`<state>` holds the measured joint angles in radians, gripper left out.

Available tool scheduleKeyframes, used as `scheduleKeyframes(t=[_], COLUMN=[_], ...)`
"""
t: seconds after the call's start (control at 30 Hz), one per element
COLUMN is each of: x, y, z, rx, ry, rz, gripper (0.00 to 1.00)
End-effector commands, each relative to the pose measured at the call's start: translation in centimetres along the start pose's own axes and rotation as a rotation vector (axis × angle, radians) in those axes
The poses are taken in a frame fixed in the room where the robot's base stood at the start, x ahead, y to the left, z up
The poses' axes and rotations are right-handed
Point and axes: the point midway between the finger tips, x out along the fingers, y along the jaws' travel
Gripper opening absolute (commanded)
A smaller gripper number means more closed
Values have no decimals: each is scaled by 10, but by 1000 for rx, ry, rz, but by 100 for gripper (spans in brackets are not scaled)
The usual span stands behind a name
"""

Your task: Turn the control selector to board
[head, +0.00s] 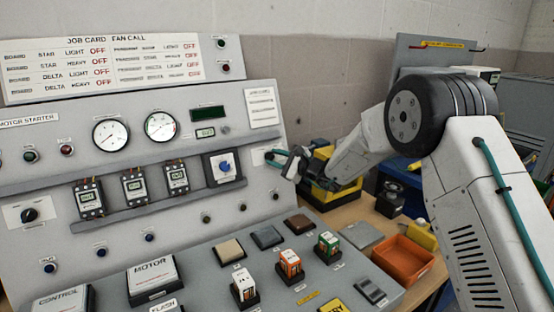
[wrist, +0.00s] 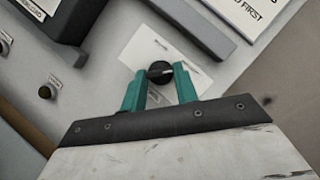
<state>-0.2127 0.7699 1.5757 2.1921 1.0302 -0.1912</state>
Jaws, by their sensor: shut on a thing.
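The control selector, taken to be a black round knob (wrist: 158,70) with a pale pointer line, sits on a white plate (wrist: 133,50) in the wrist view. My gripper (wrist: 161,76) has its two teal fingers on either side of the knob and is shut on it. The lettering on the plate is too small to read. In the head view my gripper (head: 272,158) is at the right edge of the upright grey panel. There it hides the knob, and only part of the white plate (head: 259,156) shows.
A blue knob (head: 225,167) on a dark-framed plate is just left of my gripper. Another black knob (head: 30,215) is at the far left. Several blocks stand on the sloped desk below. An orange bin (head: 402,262) and yellow-black things (head: 318,180) lie at the right.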

Motion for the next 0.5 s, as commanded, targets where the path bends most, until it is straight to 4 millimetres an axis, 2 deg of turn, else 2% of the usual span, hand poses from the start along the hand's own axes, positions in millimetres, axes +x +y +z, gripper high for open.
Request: scheduleKeyframes(t=[0.27, 0.5], x=[0, 0], y=[-2, -5], z=[0, 1], rx=[-91, -262], ry=[-1, 0], rz=[49, 146], gripper=[7, 7])
